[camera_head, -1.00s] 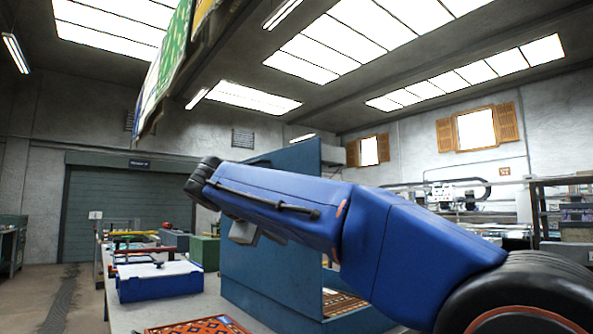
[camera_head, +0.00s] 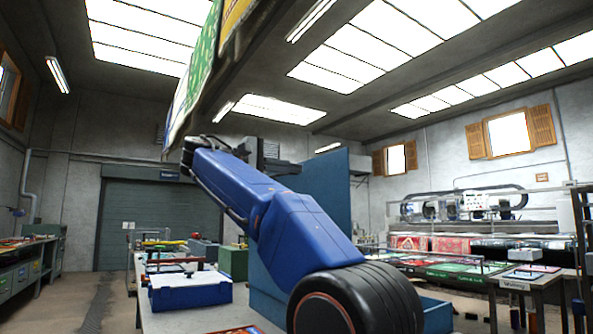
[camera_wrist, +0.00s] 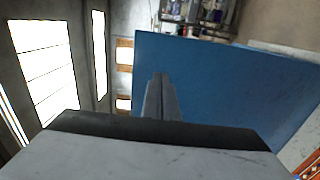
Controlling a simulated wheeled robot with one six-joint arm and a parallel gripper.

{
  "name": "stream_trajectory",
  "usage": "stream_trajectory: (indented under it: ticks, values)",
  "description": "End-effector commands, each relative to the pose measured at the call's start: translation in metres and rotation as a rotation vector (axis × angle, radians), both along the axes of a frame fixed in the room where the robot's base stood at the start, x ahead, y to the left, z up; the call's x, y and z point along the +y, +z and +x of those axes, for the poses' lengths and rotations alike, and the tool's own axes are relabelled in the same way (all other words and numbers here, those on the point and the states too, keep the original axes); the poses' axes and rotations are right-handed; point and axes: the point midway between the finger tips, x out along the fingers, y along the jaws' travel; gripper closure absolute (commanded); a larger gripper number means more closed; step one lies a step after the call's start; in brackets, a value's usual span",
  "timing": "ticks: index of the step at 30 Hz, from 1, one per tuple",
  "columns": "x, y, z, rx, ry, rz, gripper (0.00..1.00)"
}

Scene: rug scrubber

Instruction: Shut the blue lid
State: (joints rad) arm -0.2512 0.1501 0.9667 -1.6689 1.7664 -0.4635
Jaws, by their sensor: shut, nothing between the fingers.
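The blue lid (camera_head: 328,188) is a tall flat panel standing upright behind my arm in the head view. Its blue box (camera_head: 267,303) is below it on the table, mostly hidden by my arm. In the wrist view the lid (camera_wrist: 235,90) fills the middle and right as a broad blue face. My gripper (camera_wrist: 160,82) is shut and empty, its fingertips overlapping the lid's left part in that view. I cannot tell whether they touch it. In the head view the dark gripper (camera_head: 280,163) is partly hidden behind my arm, near the lid's upper left edge.
A smaller blue box (camera_head: 190,296) with a pale top stands on the table (camera_head: 180,322) left of the lid. A green box (camera_head: 233,262) and tools are behind it. Hanging rugs (camera_head: 195,85) are overhead. An open aisle (camera_head: 105,300) lies at left.

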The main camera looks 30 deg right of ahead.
Motion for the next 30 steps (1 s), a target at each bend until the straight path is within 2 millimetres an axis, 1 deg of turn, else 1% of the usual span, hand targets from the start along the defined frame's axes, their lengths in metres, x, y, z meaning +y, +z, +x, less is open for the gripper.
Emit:
stream_trajectory:
  ticks: [1, 9, 15, 18, 21, 24, 30]
  values:
    - [-0.01, 0.001, -0.001, -0.001, -0.003, 0.0, 1.0]
    - [-0.055, 0.0, 0.001, 0.001, -0.002, 0.001, 1.0]
    - [-0.086, 0.0, 0.002, 0.001, -0.001, 0.0, 1.0]
    - [-0.099, 0.0, 0.003, 0.0, -0.001, 0.002, 1.0]
    - [-0.109, 0.0, 0.003, 0.0, -0.001, 0.001, 1.0]
    - [-0.114, 0.0, 0.004, 0.0, 0.0, 0.001, 1.0]
    - [-0.118, 0.0, 0.004, 0.0, 0.002, 0.001, 1.0]
